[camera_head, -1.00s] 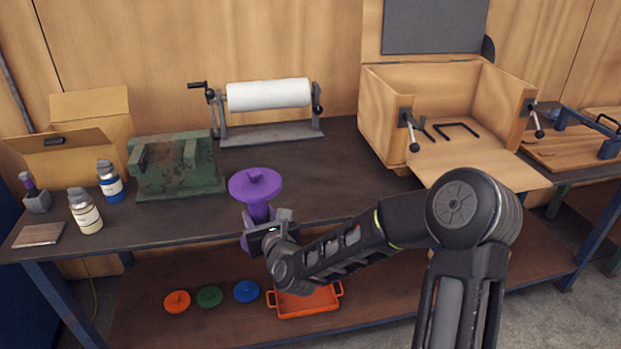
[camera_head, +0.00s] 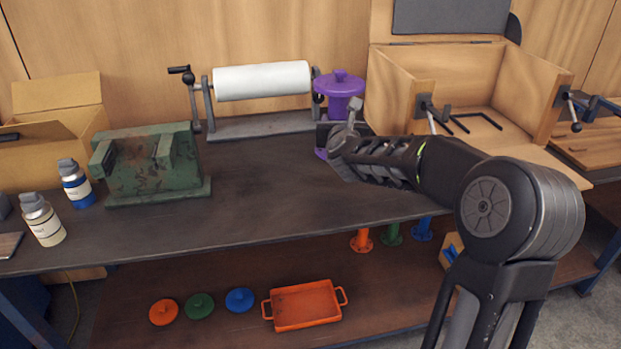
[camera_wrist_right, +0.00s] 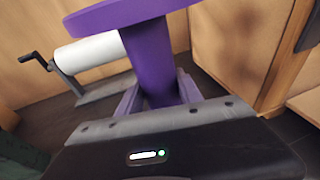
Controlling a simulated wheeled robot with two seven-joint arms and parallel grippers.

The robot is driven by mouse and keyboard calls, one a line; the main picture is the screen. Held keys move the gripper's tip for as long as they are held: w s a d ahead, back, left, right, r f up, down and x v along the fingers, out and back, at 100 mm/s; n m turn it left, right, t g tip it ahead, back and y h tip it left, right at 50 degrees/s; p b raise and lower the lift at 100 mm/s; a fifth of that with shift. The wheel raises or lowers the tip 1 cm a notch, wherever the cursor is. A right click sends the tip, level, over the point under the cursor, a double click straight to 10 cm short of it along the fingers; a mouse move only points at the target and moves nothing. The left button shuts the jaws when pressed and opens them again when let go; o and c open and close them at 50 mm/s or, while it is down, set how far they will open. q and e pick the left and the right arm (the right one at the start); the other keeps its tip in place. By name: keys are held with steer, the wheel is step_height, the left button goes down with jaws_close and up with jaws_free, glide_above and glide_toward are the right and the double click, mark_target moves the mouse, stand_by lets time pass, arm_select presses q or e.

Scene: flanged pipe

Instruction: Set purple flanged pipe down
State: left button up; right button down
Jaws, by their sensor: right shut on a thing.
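The purple flanged pipe (camera_head: 339,85) is upright in my right gripper (camera_head: 338,130), between the paper roll and the wooden box in the head view. Its wide top flange is above the jaws, and a bit of purple shows below them. In the right wrist view its purple stem (camera_wrist_right: 152,65) stands between the jaws, with the flange cut off at the top edge. My right gripper is shut on the stem. I cannot tell whether the lower end touches the dark workbench (camera_head: 250,180). My left gripper is not in view.
The white roll on its stand (camera_head: 262,80) is just left of the pipe, and the open wooden box (camera_head: 395,90) just right. A green vise-like block (camera_head: 150,165) stands at left. The bench middle is clear. An orange tray (camera_head: 305,305) is on the lower shelf.

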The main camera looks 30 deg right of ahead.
steer(key=shift+s+r, duration=0.1)
steer(key=shift+r, duration=0.1)
steer(key=shift+f, duration=0.1)
step_height(320, 180, down, 6)
steer(key=shift+r, duration=0.15)
steer(key=shift+f, duration=0.2)
steer(key=shift+f, duration=1.95)
